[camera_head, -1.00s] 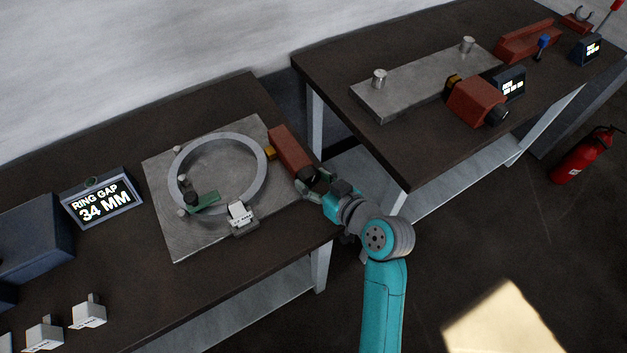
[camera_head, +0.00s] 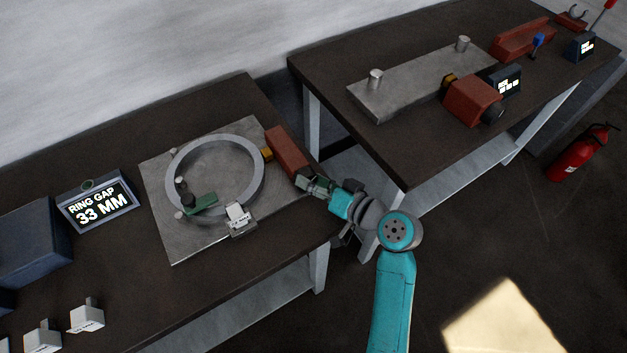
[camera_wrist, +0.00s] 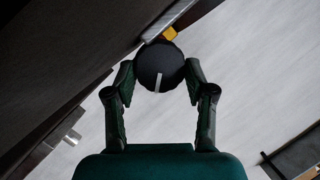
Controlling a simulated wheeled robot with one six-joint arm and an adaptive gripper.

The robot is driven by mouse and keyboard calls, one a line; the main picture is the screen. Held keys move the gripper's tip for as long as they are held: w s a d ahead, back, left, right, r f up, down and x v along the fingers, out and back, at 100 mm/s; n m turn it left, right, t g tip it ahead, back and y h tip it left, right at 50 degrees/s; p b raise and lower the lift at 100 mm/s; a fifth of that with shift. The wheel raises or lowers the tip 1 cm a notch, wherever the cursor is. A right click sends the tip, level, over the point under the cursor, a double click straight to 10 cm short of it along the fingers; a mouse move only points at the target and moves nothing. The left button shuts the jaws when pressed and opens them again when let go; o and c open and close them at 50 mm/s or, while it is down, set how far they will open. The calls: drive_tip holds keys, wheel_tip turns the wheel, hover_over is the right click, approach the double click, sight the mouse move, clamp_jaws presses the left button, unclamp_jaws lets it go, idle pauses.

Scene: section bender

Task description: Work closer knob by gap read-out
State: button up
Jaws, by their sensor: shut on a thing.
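The closer is a red block (camera_head: 287,150) on the right edge of the grey plate (camera_head: 175,240), with a yellow tip at the steel ring (camera_head: 257,185). Its black knob (camera_wrist: 160,66), with a pale line pointing down in the wrist view, sits between my fingers. My gripper (camera_head: 308,182) is shut on the knob from the right side; the fingers hide most of it in the head view. The read-out (camera_head: 98,205) at the left shows RING GAP 33 MM.
White blocks (camera_head: 87,317) stand at the front left, beside a blue-grey box (camera_head: 30,240). A second bench (camera_head: 340,75) at the right holds another plate and red unit (camera_head: 472,101). A fire extinguisher (camera_head: 583,153) stands on the floor.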

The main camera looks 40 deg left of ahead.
idle(0.3)
drive_tip(key=o, duration=1.2)
drive_tip(key=shift+c, duration=0.2)
